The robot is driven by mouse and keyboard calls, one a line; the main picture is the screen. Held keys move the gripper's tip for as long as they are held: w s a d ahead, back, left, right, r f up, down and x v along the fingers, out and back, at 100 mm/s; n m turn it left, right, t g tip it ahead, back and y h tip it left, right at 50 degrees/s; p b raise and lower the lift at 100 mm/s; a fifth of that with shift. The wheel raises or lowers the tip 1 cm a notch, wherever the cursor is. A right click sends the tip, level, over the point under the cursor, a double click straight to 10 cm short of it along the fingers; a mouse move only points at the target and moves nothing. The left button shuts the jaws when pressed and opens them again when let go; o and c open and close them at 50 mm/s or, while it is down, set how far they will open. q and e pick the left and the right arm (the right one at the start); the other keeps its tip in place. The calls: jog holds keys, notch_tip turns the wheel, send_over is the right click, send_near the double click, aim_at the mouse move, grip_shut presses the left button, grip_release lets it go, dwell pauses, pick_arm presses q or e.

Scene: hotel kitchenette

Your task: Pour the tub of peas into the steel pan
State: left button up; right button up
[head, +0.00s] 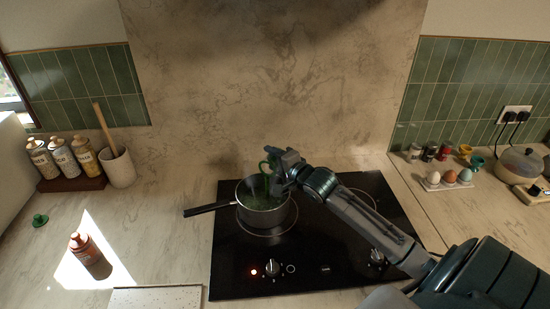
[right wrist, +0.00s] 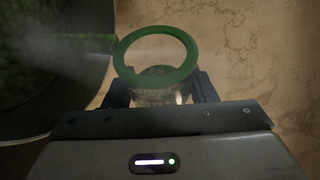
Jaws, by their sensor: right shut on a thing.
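The steel pan (head: 281,216) stands on the hob, its black handle pointing left, with green peas (head: 262,202) lying in it. My right gripper (head: 277,170) is above the pan's back right rim, shut on the tub. The tub (right wrist: 153,37) shows its green rim in the right wrist view, between the two fingers (right wrist: 163,90). It is tilted over the pan, and a green band that looks like falling peas (right wrist: 85,43) runs from its mouth into the pan. Some green shows inside the tub; how much is unclear. My left gripper is out of view.
The black hob (head: 232,270) has a lit red light near its front knobs. A red-brown bottle (head: 92,258) and green lid (head: 40,220) are on the left counter. Several bottles and a utensil crock (head: 119,170) stand behind. An egg tray (head: 436,187) is at right.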

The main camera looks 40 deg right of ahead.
jog(key=shift+s+a+r+n+t, duration=0.15)
jog(key=shift+a+r+n+t, duration=0.25)
jog(key=shift+n, duration=0.5)
jog(key=shift+s+a+r+n+t+h+b, duration=0.1)
jog(key=shift+a+n+t+h+b, duration=0.2)
jog(key=shift+n+t+b, duration=0.4)
jog(key=shift+s+a+r+n+b, duration=0.15)
jog(key=shift+r+n+b, duration=0.2)
jog(key=shift+n, duration=0.35)
